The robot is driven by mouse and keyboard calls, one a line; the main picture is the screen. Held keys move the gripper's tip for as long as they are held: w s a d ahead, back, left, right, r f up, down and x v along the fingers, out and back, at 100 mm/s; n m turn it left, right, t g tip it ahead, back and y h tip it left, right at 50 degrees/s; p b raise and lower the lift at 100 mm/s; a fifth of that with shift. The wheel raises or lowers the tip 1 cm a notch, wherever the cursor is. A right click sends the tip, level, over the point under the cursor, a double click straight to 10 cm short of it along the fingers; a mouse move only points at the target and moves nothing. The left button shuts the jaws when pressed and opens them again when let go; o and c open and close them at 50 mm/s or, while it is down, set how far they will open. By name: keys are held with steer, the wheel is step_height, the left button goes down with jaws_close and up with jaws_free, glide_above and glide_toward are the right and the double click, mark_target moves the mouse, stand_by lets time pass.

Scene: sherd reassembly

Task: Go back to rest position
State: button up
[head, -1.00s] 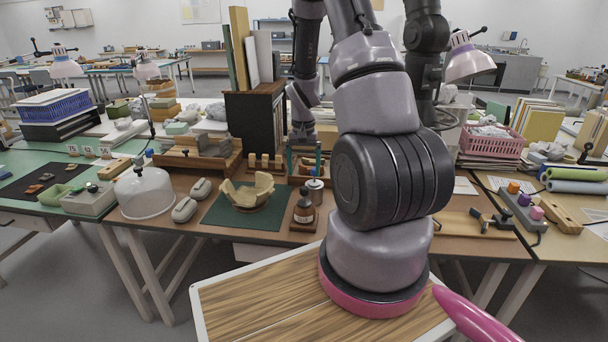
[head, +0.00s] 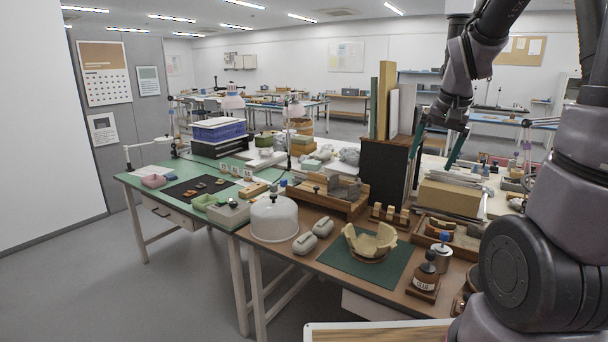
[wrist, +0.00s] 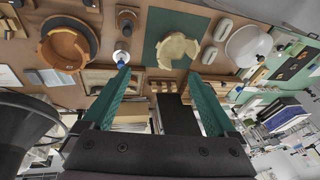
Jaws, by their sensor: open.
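My gripper (head: 437,142) is raised over the back of the brown workbench, its two green fingers apart with nothing between them. The fingers also show spread and empty in the wrist view (wrist: 158,75). A pale, broken-rimmed bowl (head: 369,243) stands on a dark green mat (head: 338,262) in front of and below my gripper. In the wrist view the bowl (wrist: 177,48) lies beyond the fingertips, clear of them. An orange-brown bowl (wrist: 62,62) on a dark round base shows at the left of the wrist view; my arm mostly hides that area in the head view.
A clear dome (head: 274,220), two grey rounded objects and a dark bottle (head: 427,270) stand on the bench. Upright boards (head: 385,100) on a dark cabinet rise just left of my gripper. A cardboard box (head: 450,196) lies below it. Floor is free at left.

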steer(key=s+a+r+t, duration=0.1)
steer(key=s+a+r, duration=0.2)
steer(key=s+r, duration=0.3)
steer(key=s+a+r+n+t+y, duration=0.1)
steer(key=s+a+r+t, duration=0.1)
steer(key=s+r, duration=0.3)
steer(key=s+a, duration=0.1)
steer(key=s, duration=0.2)
steer(key=shift+s+r+n, duration=0.2)
steer(key=shift+r+n, duration=0.1)
steer(key=shift+r, duration=0.1)
steer(key=shift+d, duration=0.1)
